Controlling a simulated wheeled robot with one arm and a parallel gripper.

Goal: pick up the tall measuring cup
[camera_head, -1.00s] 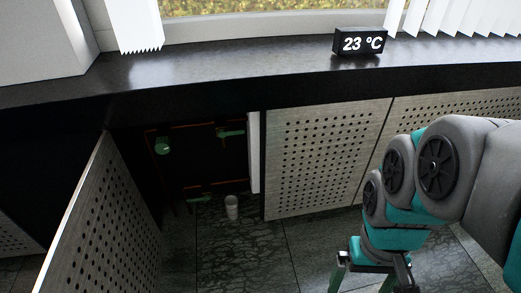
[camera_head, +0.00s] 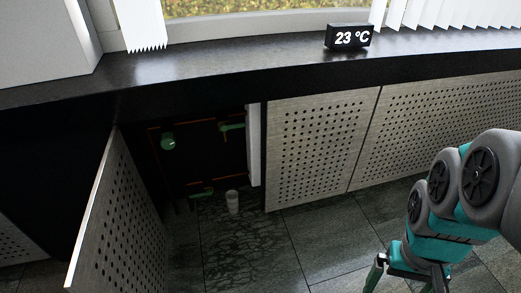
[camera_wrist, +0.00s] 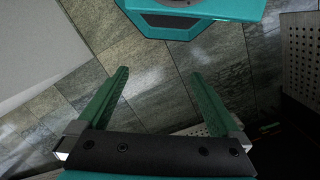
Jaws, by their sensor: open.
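A small whitish cup (camera_head: 232,203), seemingly the tall measuring cup, stands upright on the dark tiled floor at the opening of the cabinet below the counter. Its markings are too small to make out. My gripper (camera_head: 406,284) is at the lower right of the head view, well to the right of the cup and apart from it. The cup cannot be made out in the wrist view.
An open perforated door (camera_head: 118,225) stands left of the cup, and a closed perforated panel (camera_head: 318,150) stands to its right. Green-handled pipework (camera_head: 168,141) sits in the dark recess behind. Floor tiles (camera_head: 320,240) at centre right are clear.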

